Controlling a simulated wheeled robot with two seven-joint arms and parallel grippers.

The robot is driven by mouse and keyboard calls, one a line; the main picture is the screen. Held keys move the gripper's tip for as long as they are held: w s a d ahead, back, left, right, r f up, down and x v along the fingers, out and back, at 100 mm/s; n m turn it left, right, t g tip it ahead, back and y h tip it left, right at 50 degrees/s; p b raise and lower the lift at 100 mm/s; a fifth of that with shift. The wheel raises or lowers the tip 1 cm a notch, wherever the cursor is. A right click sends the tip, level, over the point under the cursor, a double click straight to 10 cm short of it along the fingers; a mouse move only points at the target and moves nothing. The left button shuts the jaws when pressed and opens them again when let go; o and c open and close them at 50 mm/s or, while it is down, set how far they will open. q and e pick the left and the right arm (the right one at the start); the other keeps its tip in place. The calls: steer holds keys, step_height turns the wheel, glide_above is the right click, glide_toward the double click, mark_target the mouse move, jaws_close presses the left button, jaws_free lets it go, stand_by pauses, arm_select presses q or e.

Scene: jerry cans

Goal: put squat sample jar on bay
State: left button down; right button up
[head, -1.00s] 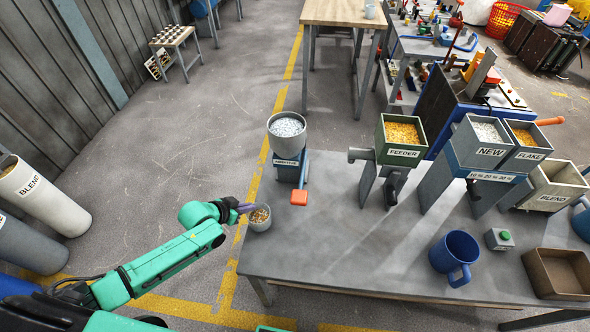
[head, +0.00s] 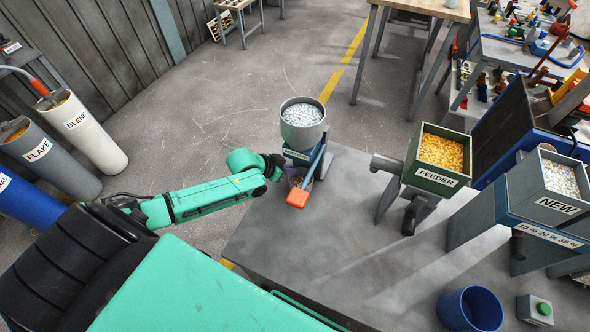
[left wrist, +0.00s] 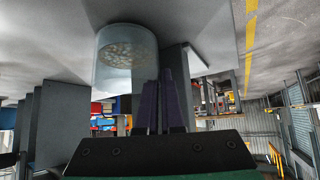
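The squat sample jar (head: 296,181), a small pale pot with granules inside, is under the round silver hopper (head: 303,124) at the left end of the table, partly behind an orange-tipped lever. In the left wrist view the jar (left wrist: 122,62) looks translucent. My left gripper (head: 279,170) reaches it from the left. Its dark purple fingers (left wrist: 160,105) are close together at the jar's wall, apparently pinching it. No part is marked as the bay. Whether the jar touches a surface is unclear. My right gripper is out of view.
The orange-tipped lever (head: 297,200) hangs right in front of the jar. Right of it stand the green FEEDER bin (head: 440,153) and the NEW bin (head: 560,180). The table's middle (head: 340,245) is clear.

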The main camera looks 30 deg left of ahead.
arm_select(q)
steer(key=shift+s+a+f, duration=0.1)
steer(key=shift+a, duration=0.1)
steer(key=c, duration=1.5)
jaws_free()
steer(key=shift+f, duration=0.1)
steer(key=shift+o, duration=0.9)
steer(key=shift+w+d, duration=0.15)
steer(key=shift+w, duration=0.05)
steer(key=shift+s+r, duration=0.1)
steer(key=shift+r, duration=0.25)
steer(key=p+v, duration=0.3)
steer(key=v, duration=0.8)
steer(key=shift+s+a+r, duration=0.2)
steer(key=shift+s, duration=0.1)
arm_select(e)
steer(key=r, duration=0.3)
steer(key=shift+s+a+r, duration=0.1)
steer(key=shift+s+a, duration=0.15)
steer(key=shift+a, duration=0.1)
